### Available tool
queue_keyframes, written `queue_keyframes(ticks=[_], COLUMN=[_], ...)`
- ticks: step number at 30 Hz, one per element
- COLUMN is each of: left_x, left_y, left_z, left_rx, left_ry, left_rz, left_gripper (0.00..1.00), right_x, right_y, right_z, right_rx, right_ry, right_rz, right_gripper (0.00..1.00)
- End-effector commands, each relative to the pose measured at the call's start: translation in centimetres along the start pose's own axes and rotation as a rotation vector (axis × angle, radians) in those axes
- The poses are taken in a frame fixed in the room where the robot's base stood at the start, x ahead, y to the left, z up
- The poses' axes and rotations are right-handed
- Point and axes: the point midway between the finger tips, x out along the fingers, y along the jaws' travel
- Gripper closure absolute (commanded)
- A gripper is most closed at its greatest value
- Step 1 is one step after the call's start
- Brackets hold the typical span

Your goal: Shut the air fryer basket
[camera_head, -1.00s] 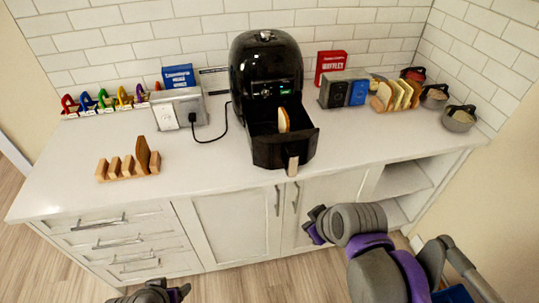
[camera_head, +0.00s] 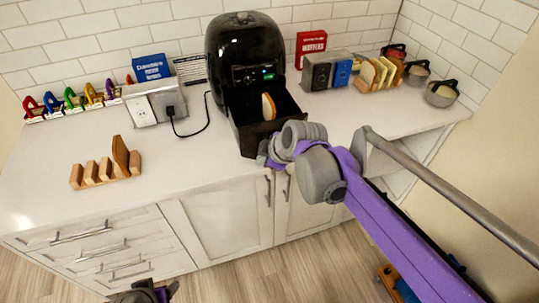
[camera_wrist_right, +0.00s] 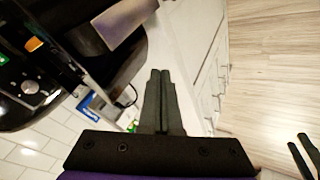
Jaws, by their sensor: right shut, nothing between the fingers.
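The black air fryer (camera_head: 243,42) stands against the tiled back wall. Its basket (camera_head: 290,105) is pulled out toward me, with a slice of bread (camera_head: 268,107) upright inside. My right gripper (camera_head: 266,158) is at the basket's front and hides the handle in the head view. In the right wrist view, the shut, empty fingers (camera_wrist_right: 160,75) sit beside the basket's light handle (camera_wrist_right: 122,22), with a visible gap. The fryer's control panel (camera_wrist_right: 30,85) shows at the left there. My left gripper (camera_head: 152,293) is low at the bottom edge, partly cut off; its jaws are unclear.
A wooden rack (camera_head: 105,178) with a bread slice stands on the left counter (camera_head: 170,165). A socket box (camera_head: 155,105) with a plugged cord is left of the fryer. A toaster (camera_head: 325,70), filled bread rack (camera_head: 375,75) and several pots (camera_head: 442,92) stand right.

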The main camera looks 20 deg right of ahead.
Motion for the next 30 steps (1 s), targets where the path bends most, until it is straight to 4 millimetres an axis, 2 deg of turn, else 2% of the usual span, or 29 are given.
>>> queue_keyframes(ticks=[2,6,10,30], left_x=[0.1,-0.2,-0.3,-0.4], left_y=[0.0,0.0,0.0,0.0], left_z=[0.1,-0.2,-0.3,-0.4], left_rx=[0.0,0.0,0.0,0.0], left_ry=[-0.001,0.002,0.002,0.003], left_rz=[0.0,0.0,0.0,0.0], left_gripper=[0.31,0.31,0.31,0.31], right_x=[1.5,2.2,2.6,3.3], right_y=[0.2,2.3,3.2,4.2], right_z=[0.0,0.0,0.0,-0.2], right_rx=[-0.001,0.001,0.0,0.0], right_ry=[-0.001,-0.001,-0.001,-0.001], right_rz=[0.0,0.001,0.001,0.0], right_gripper=[1.0,1.0,1.0,1.0])
